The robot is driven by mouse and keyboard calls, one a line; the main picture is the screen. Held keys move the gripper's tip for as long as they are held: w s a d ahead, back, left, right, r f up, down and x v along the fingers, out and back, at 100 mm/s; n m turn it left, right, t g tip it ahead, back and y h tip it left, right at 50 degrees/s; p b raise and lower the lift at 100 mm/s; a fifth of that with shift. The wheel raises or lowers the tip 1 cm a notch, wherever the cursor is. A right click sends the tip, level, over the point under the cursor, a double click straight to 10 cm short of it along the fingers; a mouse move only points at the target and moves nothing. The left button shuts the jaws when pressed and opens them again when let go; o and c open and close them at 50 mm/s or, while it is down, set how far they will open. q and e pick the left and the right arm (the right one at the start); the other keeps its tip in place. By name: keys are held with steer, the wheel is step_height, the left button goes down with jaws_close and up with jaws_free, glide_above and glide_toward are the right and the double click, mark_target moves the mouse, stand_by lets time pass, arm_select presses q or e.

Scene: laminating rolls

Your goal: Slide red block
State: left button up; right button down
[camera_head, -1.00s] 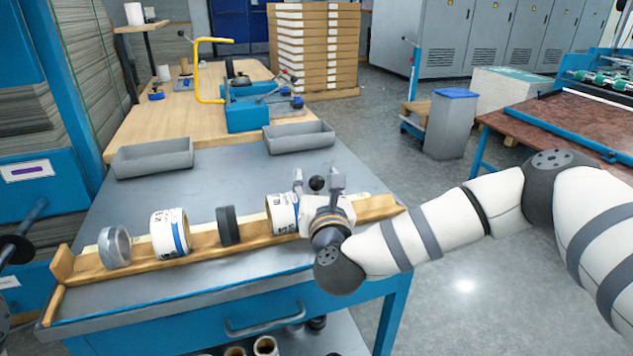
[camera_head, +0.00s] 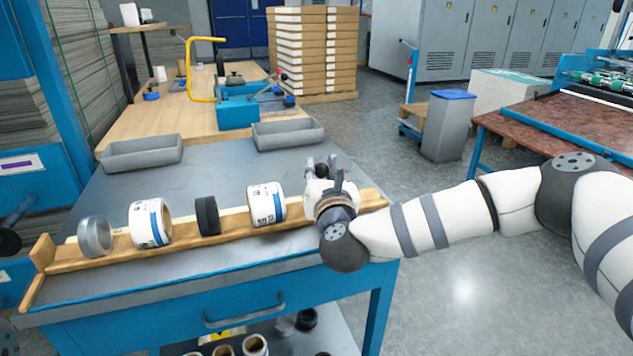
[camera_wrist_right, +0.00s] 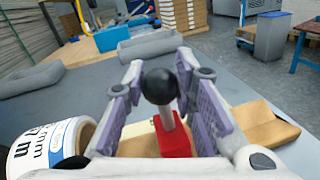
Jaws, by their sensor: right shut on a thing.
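The red block (camera_wrist_right: 174,142) sits on the wooden rail (camera_head: 110,254), with a rod and a black ball knob (camera_wrist_right: 160,86) standing up from it. In the head view the block is hidden behind my right gripper (camera_head: 325,168), and the knob shows between the fingers. My right gripper is shut on the block's knob handle, near the rail's right end. A white labelled roll (camera_head: 264,205) stands on the rail to the left of the gripper, with a gap between them. My left gripper is not in view.
A black ring (camera_head: 207,215), another white roll (camera_head: 149,223) and a grey tape roll (camera_head: 95,236) stand farther left along the rail. Two grey trays (camera_head: 142,153) (camera_head: 288,134) lie at the table's back. The grey tabletop (camera_head: 220,175) between is clear.

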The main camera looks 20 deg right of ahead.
steer(key=d+b, duration=0.1)
steer(key=d, duration=1)
steer(key=shift+w, duration=0.15)
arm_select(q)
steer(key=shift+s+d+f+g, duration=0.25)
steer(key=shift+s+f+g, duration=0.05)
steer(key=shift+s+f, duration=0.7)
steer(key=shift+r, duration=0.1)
arm_select(e)
steer(key=c, duration=1.3)
jaws_free()
steer(key=s+a, duration=0.2)
steer(key=s, duration=1)
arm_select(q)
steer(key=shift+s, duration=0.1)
